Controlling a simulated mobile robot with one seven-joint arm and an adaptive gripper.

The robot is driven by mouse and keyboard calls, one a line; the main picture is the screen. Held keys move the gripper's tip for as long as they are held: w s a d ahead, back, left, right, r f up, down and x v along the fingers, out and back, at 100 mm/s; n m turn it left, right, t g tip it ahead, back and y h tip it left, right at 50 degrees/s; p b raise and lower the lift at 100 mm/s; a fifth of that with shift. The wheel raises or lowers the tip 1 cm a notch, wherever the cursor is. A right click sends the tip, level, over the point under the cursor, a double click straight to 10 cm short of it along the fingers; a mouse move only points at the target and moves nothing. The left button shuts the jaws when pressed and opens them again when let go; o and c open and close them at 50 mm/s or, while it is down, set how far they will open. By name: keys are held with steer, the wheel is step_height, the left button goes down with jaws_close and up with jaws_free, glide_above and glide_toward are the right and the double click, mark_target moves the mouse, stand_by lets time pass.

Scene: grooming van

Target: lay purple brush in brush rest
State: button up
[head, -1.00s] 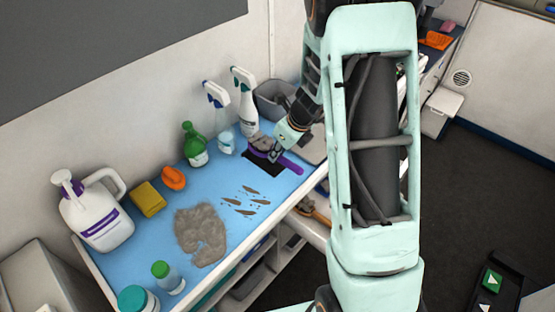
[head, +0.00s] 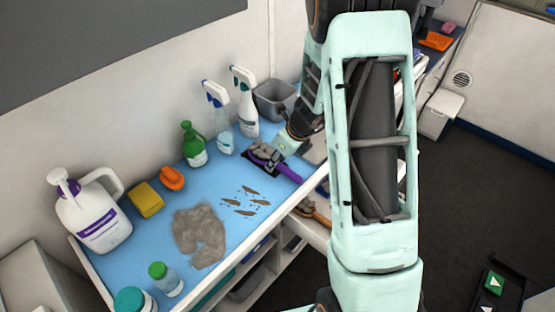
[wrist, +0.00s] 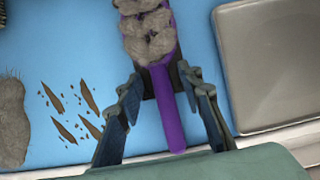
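The purple brush (wrist: 168,115) lies with its fur-covered head toward the top of the wrist view and its handle pointing down between my fingers. In the head view its handle (head: 289,172) points toward the table's front edge. The black brush rest (head: 250,166) is a flat dark piece under the brush, mostly covered by it; a dark strip of it shows beside the handle in the wrist view (wrist: 149,86). My gripper (wrist: 162,82) is open, one finger on each side of the handle, with gaps on both sides. It also shows in the head view (head: 275,153).
Two spray bottles (head: 220,118), a green bottle (head: 194,146) and a grey bin (head: 272,98) stand along the back. A grey tray (wrist: 272,65) lies right of the brush. A fur clump (head: 199,235) and loose brown bits (head: 245,203) lie to the left on the blue mat.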

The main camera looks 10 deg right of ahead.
steer(key=shift+r, duration=0.55)
steer(key=p+v, duration=0.3)
steer(key=v, duration=0.8)
steer(key=shift+s, duration=0.2)
steer(key=shift+d, duration=0.1)
